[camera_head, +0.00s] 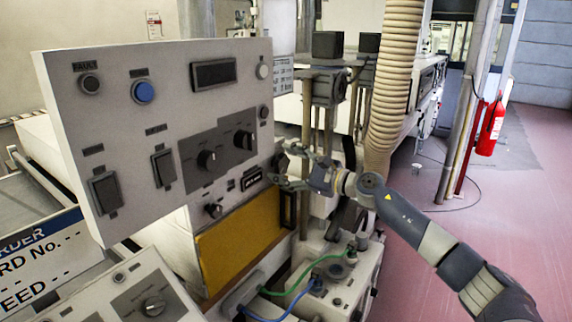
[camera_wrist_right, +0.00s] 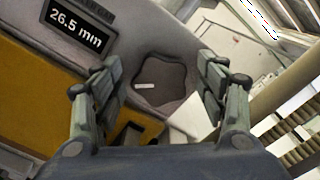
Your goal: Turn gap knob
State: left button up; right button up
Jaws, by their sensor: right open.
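The gap knob (camera_wrist_right: 160,84) is a dark lobed knob with a short white mark, on the grey panel in the right wrist view. A black display (camera_wrist_right: 76,28) reading "26.5 mm" sits to its upper left. My right gripper (camera_wrist_right: 160,85) is open, with one finger on each side of the knob. A gap shows between each finger and the knob; whether the fingertips reach its depth is hard to tell. My left gripper is in neither view.
The large grey panel (camera_head: 110,140) carries other knobs (camera_head: 207,160), switches and a blue button (camera_head: 143,91). A yellow panel (camera_head: 238,245) lies below. A ribbed hose (camera_head: 393,75) rises behind my right gripper. Green and blue cables run below it. The red floor (camera_head: 500,230) at right is open.

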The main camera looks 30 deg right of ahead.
jog(key=c, duration=1.1)
jog(key=shift+m, duration=0.3)
